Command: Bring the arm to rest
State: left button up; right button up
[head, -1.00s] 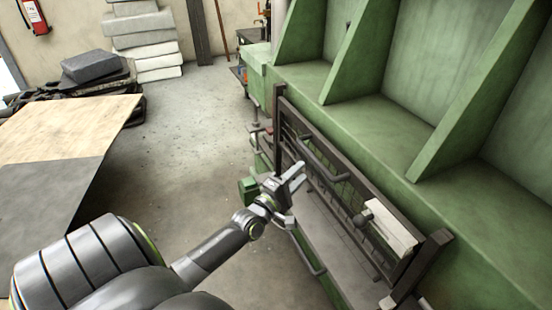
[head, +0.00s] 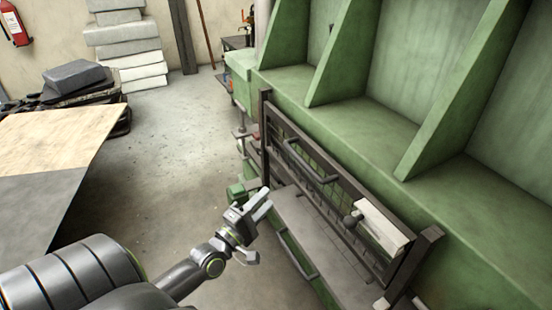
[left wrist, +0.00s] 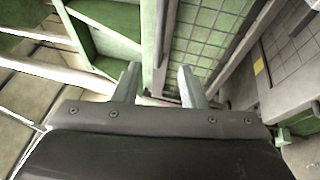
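My left arm comes in from the lower left in the head view. Its gripper (head: 258,230) is in front of the green machine, near the front of its grey bed. In the left wrist view the two fingers (left wrist: 160,82) stand apart with nothing between them. Beyond them are a grey post and a meshed guard. My right gripper does not show in either view.
The green machine (head: 330,95) fills the right side. Its dark mesh guard (head: 322,185) carries a white box (head: 382,226). A table (head: 55,140) stands at the left. Grey floor (head: 165,150) is open between. Stacked slabs (head: 128,45) stand at the back.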

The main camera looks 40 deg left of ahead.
pick_arm(q)
jog(key=s+a+f+m+g+y, duration=0.1)
jog(key=s+f+m+g, duration=0.2)
jog(key=f, duration=0.8)
jog(key=s+f+m+g, duration=0.3)
jog(key=s+f, duration=0.1)
jog(key=f, duration=0.7)
jog(key=s+a+f+m+g+y, duration=0.1)
jog(key=s+f+m+g, duration=0.2)
jog(key=f, duration=0.8)
jog(key=s+d+f+m+g, duration=0.3)
jog(key=s+f, duration=0.3)
jog(key=s, duration=0.3)
jog(key=s+d+f+m+g, duration=0.3)
jog(key=s+f, duration=0.3)
jog(key=s, duration=0.3)
jog(key=s+d+f+m+g+h, duration=0.1)
jog(key=s+d+f+m+g, duration=0.2)
jog(key=s+f, duration=0.3)
jog(key=s, duration=0.3)
jog(key=shift+d+f+g, duration=0.2)
jog(key=shift+f+g, duration=0.15)
jog(key=shift+g, duration=0.05)
